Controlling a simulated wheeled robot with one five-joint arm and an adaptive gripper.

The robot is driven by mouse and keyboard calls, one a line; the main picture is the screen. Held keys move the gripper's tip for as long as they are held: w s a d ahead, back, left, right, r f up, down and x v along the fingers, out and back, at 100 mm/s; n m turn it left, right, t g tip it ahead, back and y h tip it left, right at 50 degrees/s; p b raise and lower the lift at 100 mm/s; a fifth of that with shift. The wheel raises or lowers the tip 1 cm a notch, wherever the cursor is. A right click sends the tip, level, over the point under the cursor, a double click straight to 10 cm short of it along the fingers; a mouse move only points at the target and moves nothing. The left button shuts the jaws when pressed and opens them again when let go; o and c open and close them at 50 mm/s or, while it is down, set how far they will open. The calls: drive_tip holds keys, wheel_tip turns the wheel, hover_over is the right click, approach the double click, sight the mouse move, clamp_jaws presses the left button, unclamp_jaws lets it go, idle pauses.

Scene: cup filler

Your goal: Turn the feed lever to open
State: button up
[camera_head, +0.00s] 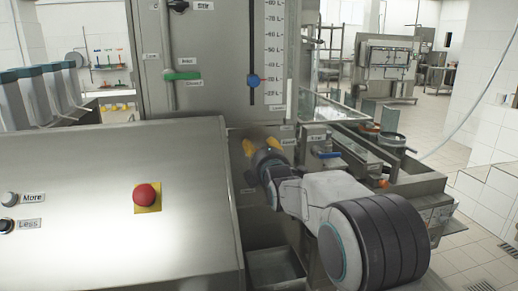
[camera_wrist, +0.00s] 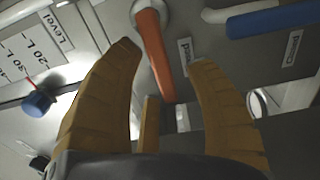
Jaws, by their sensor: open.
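An orange lever (camera_wrist: 153,55) hangs from a round pivot on the grey panel in the wrist view. My gripper (camera_wrist: 162,58) has its two yellow-brown fingers on either side of the lever, open, with a visible gap on each side. In the head view my gripper (camera_head: 261,146) is at the machine's front, just left of a blue-handled lever (camera_head: 327,155), and hides the orange lever. The blue lever also shows in the wrist view (camera_wrist: 280,18), right of my fingers.
A blue slider knob (camera_head: 254,80) sits on the level scale above my gripper. A green-handled lever (camera_head: 182,76) is on the panel at left. A sloped console (camera_head: 90,200) with a red button (camera_head: 147,195) stands left of my arm. A conveyor (camera_head: 365,150) runs to the right.

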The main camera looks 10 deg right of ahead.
drive_tip(key=shift+c, duration=0.2)
clamp_jaws()
idle(0.4)
